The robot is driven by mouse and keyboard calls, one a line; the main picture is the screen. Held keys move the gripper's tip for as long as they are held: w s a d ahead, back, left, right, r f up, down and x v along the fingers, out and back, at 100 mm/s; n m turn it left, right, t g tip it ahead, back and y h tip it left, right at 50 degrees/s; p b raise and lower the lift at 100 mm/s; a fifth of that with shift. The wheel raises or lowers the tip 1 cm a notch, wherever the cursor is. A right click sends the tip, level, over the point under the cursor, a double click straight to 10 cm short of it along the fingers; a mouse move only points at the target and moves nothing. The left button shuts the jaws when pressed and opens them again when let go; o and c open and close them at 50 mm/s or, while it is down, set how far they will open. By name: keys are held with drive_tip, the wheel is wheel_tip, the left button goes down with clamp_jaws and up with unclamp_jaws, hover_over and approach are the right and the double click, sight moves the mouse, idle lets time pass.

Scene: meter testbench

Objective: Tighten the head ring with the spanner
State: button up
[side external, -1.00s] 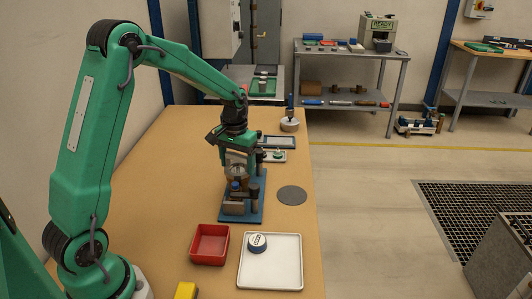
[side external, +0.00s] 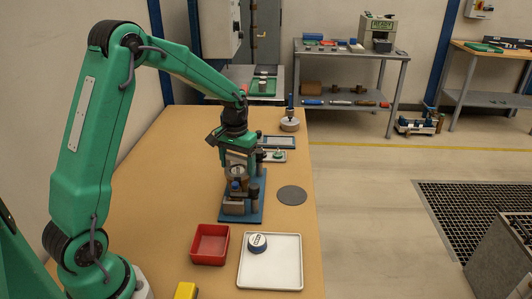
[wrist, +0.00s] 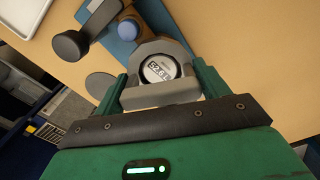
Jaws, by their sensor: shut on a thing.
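In the wrist view, my gripper (wrist: 164,84) has a green finger on each side of a grey spanner (wrist: 160,96) and is shut on it. The spanner's jaws lie around a round meter head (wrist: 161,69) with a white face reading about 82.6. The head ring shows only as a narrow rim around that face; how closely the spanner seats on it I cannot tell. In the side view, my gripper (side external: 238,163) points down over the blue fixture (side external: 230,217). The meter body is largely hidden there.
Dark posts (wrist: 70,44) and a blue knob (wrist: 128,29) stand near the spanner. A red bin (side external: 210,258), a white tray (side external: 283,280) with a round white-topped part (side external: 257,241), and a grey disc (side external: 292,195) lie nearby. The bench is clear on the left.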

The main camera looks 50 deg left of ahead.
sight(237, 156)
drive_tip(key=shift+f, duration=0.5)
idle(1.3)
drive_tip(key=shift+r, duration=0.1)
wheel_tip(237, 156, up, 5)
drive_tip(key=shift+r, duration=0.1)
drive_tip(key=shift+f+m, duration=0.2)
drive_tip(key=shift+m, duration=0.5)
wheel_tip(237, 156, down, 5)
drive_tip(key=shift+f, duration=0.15)
drive_tip(key=shift+c, duration=1)
drive_tip(key=shift+m, duration=0.3)
